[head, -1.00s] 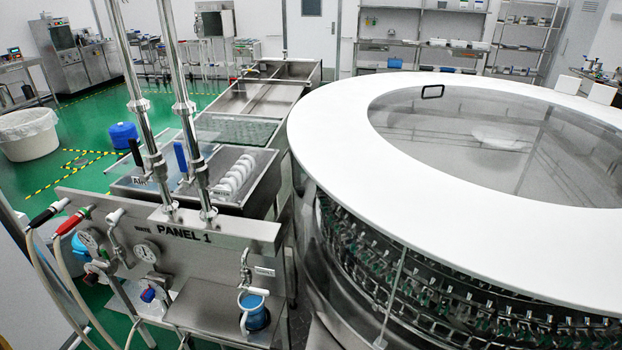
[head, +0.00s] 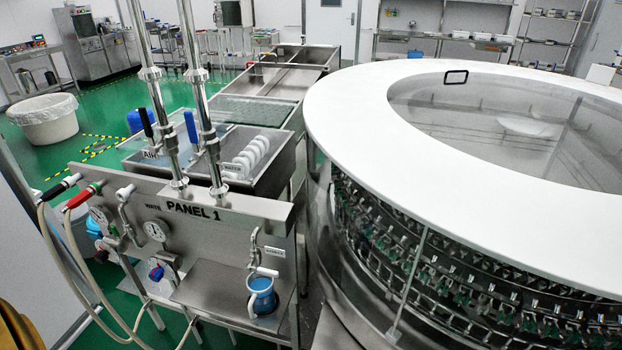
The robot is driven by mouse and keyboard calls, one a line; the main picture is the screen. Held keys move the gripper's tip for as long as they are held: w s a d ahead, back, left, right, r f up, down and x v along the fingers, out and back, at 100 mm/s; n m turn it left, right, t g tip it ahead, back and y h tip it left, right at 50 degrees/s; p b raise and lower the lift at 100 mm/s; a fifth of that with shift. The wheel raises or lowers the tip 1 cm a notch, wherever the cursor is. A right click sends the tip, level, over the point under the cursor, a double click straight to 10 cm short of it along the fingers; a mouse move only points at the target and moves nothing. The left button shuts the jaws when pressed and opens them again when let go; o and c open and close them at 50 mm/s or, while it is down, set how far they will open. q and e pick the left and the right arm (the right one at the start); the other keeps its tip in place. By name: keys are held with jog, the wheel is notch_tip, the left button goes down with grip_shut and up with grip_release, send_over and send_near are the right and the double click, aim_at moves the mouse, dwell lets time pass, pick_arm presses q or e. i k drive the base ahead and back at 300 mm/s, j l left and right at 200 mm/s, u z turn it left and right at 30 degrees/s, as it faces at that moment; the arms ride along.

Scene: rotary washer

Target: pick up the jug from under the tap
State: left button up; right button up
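A small blue jug (head: 262,299) stands upright near the right end of a steel shelf (head: 215,290) on the front of the panel. Its handle is on its left side in the head view. The tap (head: 254,250) is on the panel right above the jug, with a white lever (head: 267,272) close over the jug's mouth. Neither of my grippers shows in the head view.
The panel marked PANEL 1 (head: 225,206) carries gauges, other taps and two upright steel pipes. Two hoses (head: 88,275) hang at its left. The large round washer (head: 345,110) with a white rim stands close at the right. The shelf left of the jug is clear.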

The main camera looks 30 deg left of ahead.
aim_at(260, 288)
jog(key=u, duration=1.35)
